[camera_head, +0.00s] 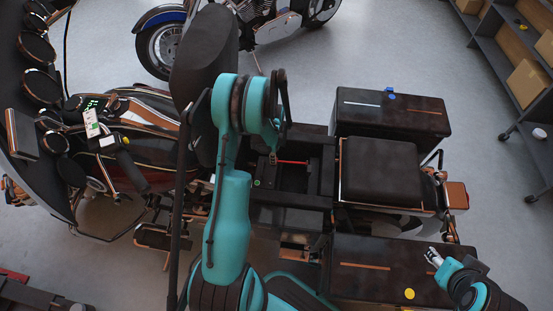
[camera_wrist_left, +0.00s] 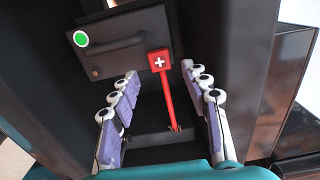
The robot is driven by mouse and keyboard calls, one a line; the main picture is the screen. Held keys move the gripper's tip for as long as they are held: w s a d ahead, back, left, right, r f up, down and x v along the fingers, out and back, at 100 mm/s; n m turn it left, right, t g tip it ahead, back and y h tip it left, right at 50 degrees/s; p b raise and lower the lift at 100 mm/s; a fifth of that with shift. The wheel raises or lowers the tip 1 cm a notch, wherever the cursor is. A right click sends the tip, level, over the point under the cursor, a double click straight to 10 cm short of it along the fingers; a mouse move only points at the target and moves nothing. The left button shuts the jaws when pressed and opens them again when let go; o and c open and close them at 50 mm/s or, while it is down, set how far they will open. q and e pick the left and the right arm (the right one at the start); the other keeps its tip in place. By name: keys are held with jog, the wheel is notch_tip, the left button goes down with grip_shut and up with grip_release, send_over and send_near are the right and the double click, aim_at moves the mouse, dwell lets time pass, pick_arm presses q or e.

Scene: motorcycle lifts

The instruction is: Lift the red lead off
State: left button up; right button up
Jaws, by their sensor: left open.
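The red lead (camera_wrist_left: 168,100) runs up from a dark bay to a square red head with a white cross. The head lies against a black battery (camera_wrist_left: 115,65) with a green dot and a handle. In the head view, a strip of the lead (camera_head: 292,162) shows in the motorcycle's open bay. My left gripper (camera_wrist_left: 160,73) is open, its fingers on either side of the red lead with gaps left and right. In the head view my left arm hides most of that gripper. My right gripper (camera_head: 433,257) is over the near dark case, apart from the lead; its opening is unclear.
A dark motorcycle fills the middle, with its seat (camera_head: 380,170), a far case (camera_head: 390,115) and a near case (camera_head: 375,265). Its handlebars and gauges are at left. Another motorcycle (camera_head: 165,50) stands behind. Shelves with boxes (camera_head: 527,82) are at upper right.

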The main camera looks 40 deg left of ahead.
pick_arm(q)
jog(key=f, duration=0.2)
jog(key=f+b, duration=0.1)
jog(key=f, duration=0.1)
jog(key=shift+w+a, duration=0.15)
jog(key=shift+w, duration=0.05)
grip_shut()
jog(key=shift+r, duration=0.15)
jog(key=w+d+r+g+y, duration=0.1)
jog(key=d+r+g+y, duration=0.2)
jog(key=r+y, duration=0.3)
jog(key=shift+d+r, duration=0.3)
jog(key=shift+r, duration=0.45)
jog(key=shift+g, duration=0.3)
